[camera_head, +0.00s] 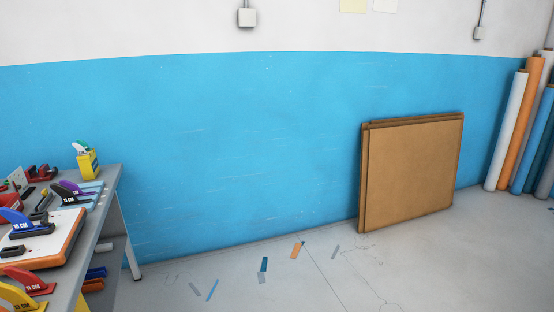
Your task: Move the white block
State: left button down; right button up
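No separate white block can be clearly made out in the head view. A thick slab with a white top and orange side (62,245) lies on the grey workbench (104,205) at the left, with a blue-handled tool (30,224) and a dark piece (12,252) on it. A small pale item (104,247) shows below the bench top, too small to identify. Neither of my grippers is in view.
Red (28,282) and yellow (20,298) handled tools and a yellow spray bottle (88,163) stand on the bench. Brown cardboard sheets (415,175) lean on the blue wall. Several rolls (508,130) stand at right. The floor between is mostly clear, with small colored strips (263,265).

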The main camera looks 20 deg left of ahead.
aim_at(107, 247)
jog(key=i+j+u, duration=0.2)
jog(key=i+u, duration=0.15)
jog(key=i, duration=0.2)
jog(key=i+u, duration=0.35)
jog(key=i, duration=0.15)
jog(key=i+u, duration=0.4)
jog(key=i, duration=0.15)
jog(key=i+u, duration=0.35)
jog(key=i, duration=0.15)
jog(key=i+l+u, duration=0.35)
jog(key=i, duration=0.15)
jog(key=i+l+u, duration=0.6)
jog(key=i+u, duration=0.15)
jog(key=i+l+u, duration=0.45)
jog(key=i+j, duration=0.05)
